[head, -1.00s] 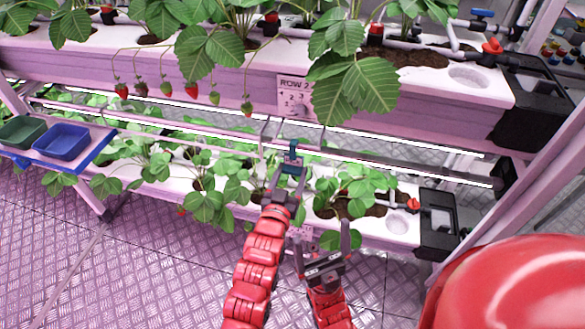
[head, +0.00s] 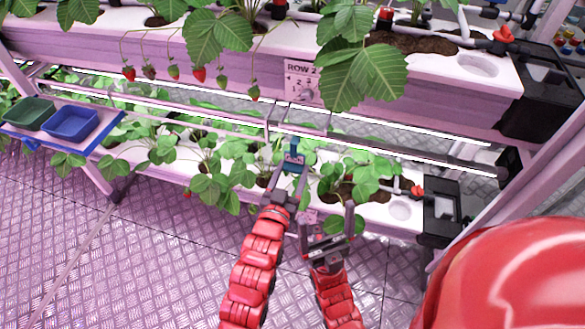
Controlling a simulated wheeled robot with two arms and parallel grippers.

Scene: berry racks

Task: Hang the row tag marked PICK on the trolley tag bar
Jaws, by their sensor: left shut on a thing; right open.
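My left gripper (head: 289,176) is in the middle of the head view, in front of the lower plant row. It is shut on a small teal piece (head: 294,152), which I take to be the row tag; any PICK marking is not readable. The teal piece is just below a grey rail in the picture; whether it touches it cannot be told. My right gripper (head: 328,226) is lower and to the right, with its fingers apart and empty. I cannot clearly identify the trolley tag bar.
A trolley's blue tray rim (head: 98,141) with green (head: 30,112) and blue (head: 72,122) bins stands at the left. A ROW 2 sign (head: 303,80) is on the upper trough (head: 440,110). Strawberries hang near it. The floor (head: 130,250) at lower left is clear.

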